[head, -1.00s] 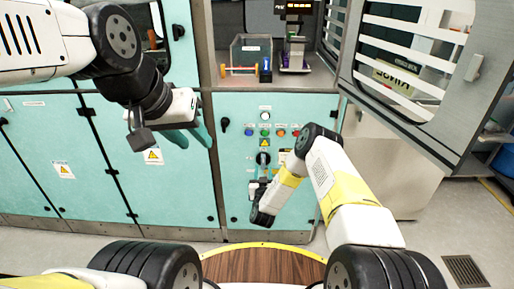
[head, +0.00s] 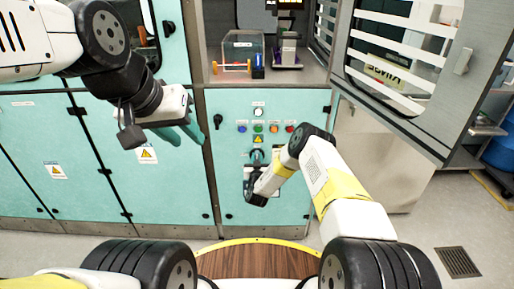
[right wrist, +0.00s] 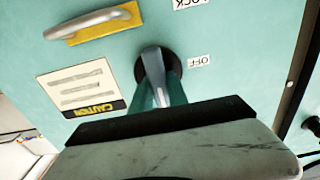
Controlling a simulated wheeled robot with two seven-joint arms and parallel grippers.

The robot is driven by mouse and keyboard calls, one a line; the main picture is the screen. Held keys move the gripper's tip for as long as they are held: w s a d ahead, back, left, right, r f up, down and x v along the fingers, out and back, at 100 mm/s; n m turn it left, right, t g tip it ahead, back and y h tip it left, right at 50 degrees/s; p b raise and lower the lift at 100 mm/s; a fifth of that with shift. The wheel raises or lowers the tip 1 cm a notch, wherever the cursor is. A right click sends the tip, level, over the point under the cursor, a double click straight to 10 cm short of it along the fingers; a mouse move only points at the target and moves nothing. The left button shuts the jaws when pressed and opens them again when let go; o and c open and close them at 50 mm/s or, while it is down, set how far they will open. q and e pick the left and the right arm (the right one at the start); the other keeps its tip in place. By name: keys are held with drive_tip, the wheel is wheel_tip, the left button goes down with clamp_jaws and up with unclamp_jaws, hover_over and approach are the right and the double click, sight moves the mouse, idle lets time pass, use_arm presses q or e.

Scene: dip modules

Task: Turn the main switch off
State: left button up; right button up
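The main switch (right wrist: 152,62) is a grey lever on a round black base on a teal cabinet panel. It also shows in the head view (head: 257,155), below a yellow warning triangle and partly hidden by my right arm. In the right wrist view, an OFF label (right wrist: 199,61) lies to its right and a LOCK label (right wrist: 192,3) above right. The lever stands roughly upright in that picture. My right gripper (right wrist: 158,88) has its teal fingers close on both sides of the lever and appears shut on it. My left gripper (head: 183,134) is open and empty before the left cabinet doors.
A pull handle on a yellow plate (right wrist: 95,25) and a caution label (right wrist: 80,88) sit left of the switch. Coloured buttons (head: 258,128) line the panel above. A slatted door (head: 395,70) stands open at the right.

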clamp_jaws()
drive_tip(key=shift+n, duration=0.3)
drive_tip(key=n, duration=0.3)
drive_tip(key=shift+a+n, duration=0.3)
drive_tip(key=n, duration=0.4)
drive_tip(key=shift+a+f+n, duration=0.1)
drive_tip(key=shift+a+n, duration=0.1)
drive_tip(key=shift+n, duration=0.1)
drive_tip(key=shift+a+f+n, duration=0.1)
drive_tip(key=shift+f+n, duration=0.05)
drive_tip(key=shift+n, duration=1.35)
drive_tip(key=shift+f+n, duration=0.15)
drive_tip(key=shift+n, duration=1.35)
drive_tip(key=shift+a+f+n, duration=0.1)
drive_tip(key=shift+f+n, duration=0.05)
drive_tip(key=shift+n, duration=1.35)
drive_tip(key=shift+d, duration=0.1)
